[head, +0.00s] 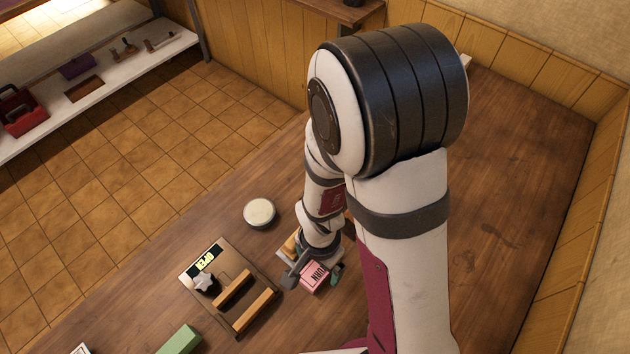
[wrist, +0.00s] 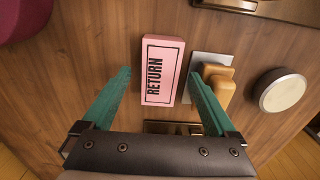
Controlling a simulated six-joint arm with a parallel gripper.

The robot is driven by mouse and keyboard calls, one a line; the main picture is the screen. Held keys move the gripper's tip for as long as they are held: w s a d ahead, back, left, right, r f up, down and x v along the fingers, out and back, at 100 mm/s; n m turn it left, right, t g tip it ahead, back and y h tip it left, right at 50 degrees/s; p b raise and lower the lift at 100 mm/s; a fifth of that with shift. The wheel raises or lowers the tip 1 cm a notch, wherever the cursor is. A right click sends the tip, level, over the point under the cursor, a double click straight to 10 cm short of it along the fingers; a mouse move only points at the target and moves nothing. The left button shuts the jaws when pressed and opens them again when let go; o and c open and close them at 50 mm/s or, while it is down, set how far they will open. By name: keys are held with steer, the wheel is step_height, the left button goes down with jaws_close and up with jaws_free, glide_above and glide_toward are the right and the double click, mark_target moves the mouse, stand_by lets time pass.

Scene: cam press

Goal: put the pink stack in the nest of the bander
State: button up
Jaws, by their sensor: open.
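The pink stack (head: 314,275), a block lettered RETURN, lies on the wooden table below my wrist. My gripper (head: 308,275) is open over it. In the wrist view, the pink stack (wrist: 162,70) lies between the two green fingers of my gripper (wrist: 160,76), with a gap on both sides. The bander (head: 230,288) is left of the stack in the head view: a dark plate with two tan bars, a star-shaped knob and a lit label that seems to read OPEN. What seems to be its edge (wrist: 270,8) shows at the wrist view's top right.
A grey plate with a tan wooden block (wrist: 216,82) stands close to the stack, beside one finger. A round pale-topped tin (head: 259,212) is farther off. A green block (head: 180,340) lies below the bander. The table right of my arm is clear.

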mark_target(318, 268)
steer(key=shift+f, duration=0.5)
jaws_close()
step_height(318, 268, up, 10)
steer(key=w+d+r, duration=0.2)
steer(key=w+d, duration=1)
steer(key=d, duration=0.4)
steer(key=w+a+f, duration=0.2)
steer(key=a, duration=0.1)
steer(key=w+a+f, duration=0.2)
steer(key=a, duration=0.1)
steer(key=w+a+f, duration=0.2)
steer(key=a+f, duration=0.1)
steer(key=shift+a, duration=0.1)
step_height(318, 268, down, 4)
steer(key=shift+a+f, duration=0.1)
